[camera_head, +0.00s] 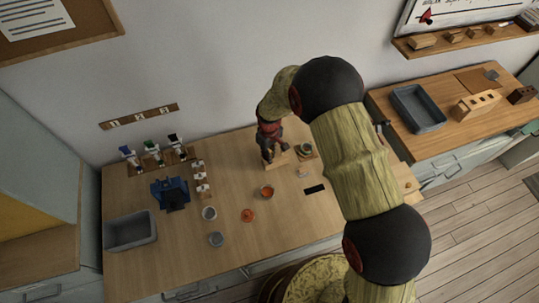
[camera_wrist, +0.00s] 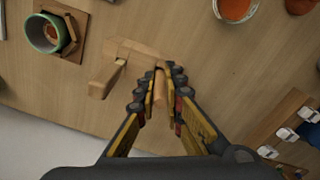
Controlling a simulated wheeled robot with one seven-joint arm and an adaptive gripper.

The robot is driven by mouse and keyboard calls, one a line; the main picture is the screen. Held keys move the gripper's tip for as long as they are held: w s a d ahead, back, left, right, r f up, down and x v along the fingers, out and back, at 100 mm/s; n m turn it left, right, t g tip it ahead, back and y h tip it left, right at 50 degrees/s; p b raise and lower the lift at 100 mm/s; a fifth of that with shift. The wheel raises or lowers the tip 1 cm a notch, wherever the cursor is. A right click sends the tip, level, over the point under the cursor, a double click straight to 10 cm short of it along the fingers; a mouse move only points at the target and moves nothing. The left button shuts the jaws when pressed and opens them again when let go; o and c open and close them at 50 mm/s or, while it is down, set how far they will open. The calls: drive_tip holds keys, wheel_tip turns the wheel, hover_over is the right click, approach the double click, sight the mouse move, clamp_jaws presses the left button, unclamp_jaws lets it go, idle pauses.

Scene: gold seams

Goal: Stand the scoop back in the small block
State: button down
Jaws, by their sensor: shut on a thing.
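My gripper (camera_head: 269,149) is low over the back middle of the table in the head view. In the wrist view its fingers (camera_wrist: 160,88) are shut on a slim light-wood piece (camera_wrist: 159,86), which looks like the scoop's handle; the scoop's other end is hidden. A light-wood block (camera_head: 277,159) is right under and beside the fingertips, and it also shows in the wrist view (camera_wrist: 127,50). I cannot tell whether the held piece is in the block, touching it or just above it.
A green-rimmed pot (camera_head: 305,151) on a wooden stand is close at right. A bowl of orange powder (camera_head: 266,192), an orange disc (camera_head: 248,215) and a dark flat rectangle (camera_head: 315,189) lie nearer the front. A rack of white jars (camera_head: 201,176) stands left.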

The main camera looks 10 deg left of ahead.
drive_tip(key=c, duration=1.8)
unclamp_jaws()
drive_tip(key=shift+r+p, duration=1.3)
drive_tip(key=shift+r, duration=1.2)
wheel_tip(320, 180, up, 12)
